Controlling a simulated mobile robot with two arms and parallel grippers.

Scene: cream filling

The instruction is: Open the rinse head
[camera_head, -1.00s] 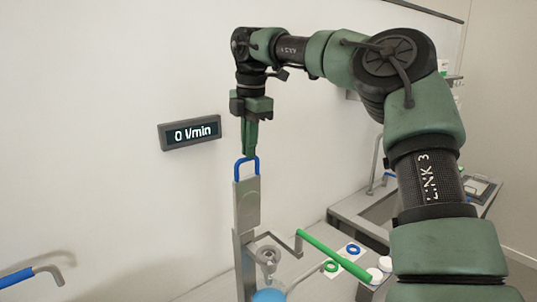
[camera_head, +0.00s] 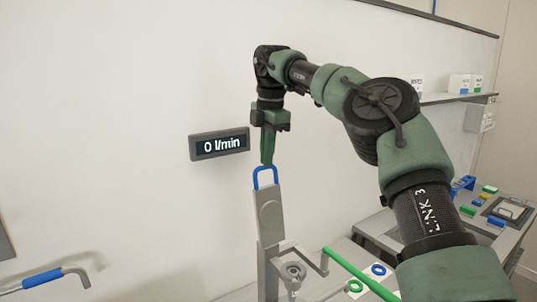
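A grey upright fixture with a flat metal plate (camera_head: 269,218) stands by the wall in the head view. A blue loop handle (camera_head: 256,178) tops the plate. A round grey metal fitting (camera_head: 293,271) sits lower on the fixture; I cannot tell which part is the rinse head. My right gripper (camera_head: 268,163) points straight down, its fingertips at the top of the blue loop. The fingers overlap from this angle, so their gap and any grip on the loop cannot be told. A wall display (camera_head: 220,144) reads 0 l/min. My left gripper is out of view.
A green bar (camera_head: 362,274) slants beside the fixture, near a blue ring (camera_head: 378,270) and a green ring (camera_head: 354,286). A blue-gripped bent handle (camera_head: 42,280) is at lower left. A wall shelf (camera_head: 458,97) is at right.

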